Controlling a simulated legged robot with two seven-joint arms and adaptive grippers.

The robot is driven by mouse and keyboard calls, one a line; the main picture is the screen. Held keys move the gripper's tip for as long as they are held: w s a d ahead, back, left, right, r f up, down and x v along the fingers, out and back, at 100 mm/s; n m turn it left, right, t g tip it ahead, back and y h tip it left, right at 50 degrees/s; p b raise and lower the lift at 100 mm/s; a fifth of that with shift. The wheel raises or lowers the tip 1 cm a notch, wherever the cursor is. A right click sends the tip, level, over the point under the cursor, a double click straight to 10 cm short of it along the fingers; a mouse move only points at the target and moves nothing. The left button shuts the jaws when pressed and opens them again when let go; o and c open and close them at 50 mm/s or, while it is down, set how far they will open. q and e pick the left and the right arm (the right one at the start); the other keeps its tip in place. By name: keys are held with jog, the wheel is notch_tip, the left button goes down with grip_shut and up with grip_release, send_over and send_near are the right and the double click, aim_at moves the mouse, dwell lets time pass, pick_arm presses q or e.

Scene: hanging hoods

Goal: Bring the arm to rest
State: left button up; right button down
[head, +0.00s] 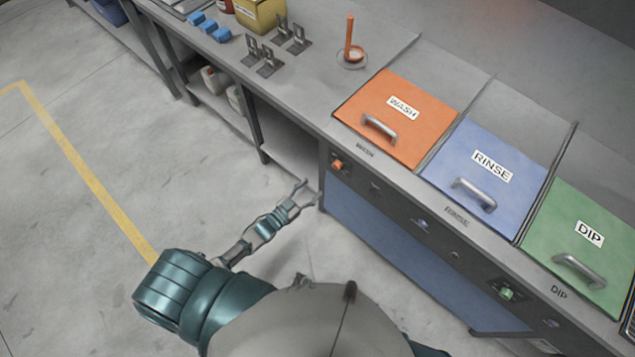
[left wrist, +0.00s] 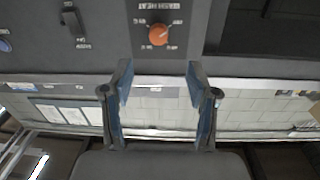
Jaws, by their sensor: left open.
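My left gripper (head: 311,193) is open and empty in the head view, in front of the bench's front panel and below the level of its top. Its two fingers also show apart in the left wrist view (left wrist: 158,85), with nothing between them. An orange knob (left wrist: 158,35) on a dark panel shows beyond the fingers there, and an orange knob also shows in the head view (head: 337,165) under the orange lid. My right gripper is in neither view.
The bench carries closed orange WASH (head: 398,135), blue RINSE (head: 490,155) and green DIP (head: 570,258) lids. Metal clips (head: 268,62), an orange upright tool (head: 349,40), blue blocks (head: 205,25) and a yellow box (head: 262,14) stand farther left. Floor on the left is clear.

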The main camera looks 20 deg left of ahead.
pick_arm(q)
jog(key=shift+s, duration=0.1)
dwell(0.5)
jog(key=s+a+f+n+g+y, duration=0.1)
jog(key=s+f+g+y, duration=0.3)
jog(key=f, duration=0.5)
jog(key=s+a+f+n+g+y, duration=0.1)
jog(key=s+f+g, duration=0.2)
jog(key=s+f, duration=0.55)
jog(key=s+f+g+y, duration=0.1)
jog(key=s+f+g, duration=0.3)
jog(key=s, duration=0.5)
jog(key=s+f+n+g, duration=0.1)
jog(key=s+f+g, duration=0.3)
jog(key=s+f, duration=0.4)
jog(key=shift+s+d+f+y, duration=0.3)
jog(key=shift+s+d+y, duration=0.15)
jog(key=shift+s, duration=0.65)
